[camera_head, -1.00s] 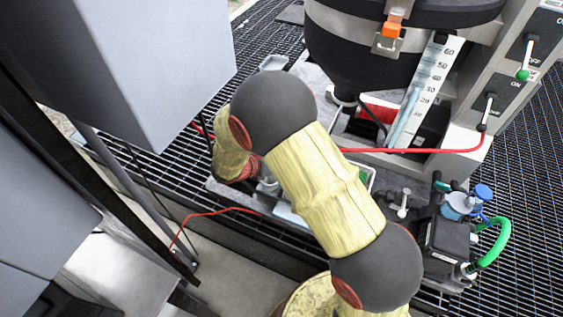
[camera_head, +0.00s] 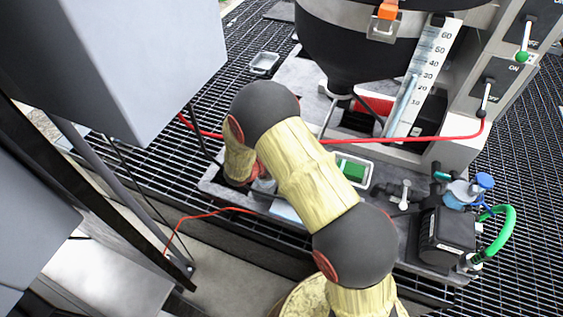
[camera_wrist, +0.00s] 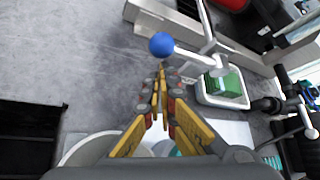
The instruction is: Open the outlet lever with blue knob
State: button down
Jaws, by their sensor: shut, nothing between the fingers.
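The blue knob (camera_wrist: 161,44) is on the end of a pale lever (camera_wrist: 190,54) that runs right to a metal outlet pipe (camera_wrist: 207,30) in the wrist view. My gripper (camera_wrist: 163,72) is shut and empty, its yellow-and-grey fingers pointing at the knob from below in the picture. The fingertips are close to the knob; I cannot tell whether they touch it. In the head view my arm hides the gripper and the knob. The black tank (camera_head: 345,60) stands above and behind my arm.
A white tray with a green block (camera_head: 352,169) sits right of my arm; it also shows in the wrist view (camera_wrist: 222,85). A black pump (camera_head: 447,236) with a green hose is at the right. A red hose (camera_head: 400,138) crosses behind my arm. Grey cabinets stand at left.

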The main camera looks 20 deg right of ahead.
jog(key=shift+w+d+f, duration=0.1)
jog(key=shift+d+f, duration=0.05)
jog(key=shift+d, duration=0.1)
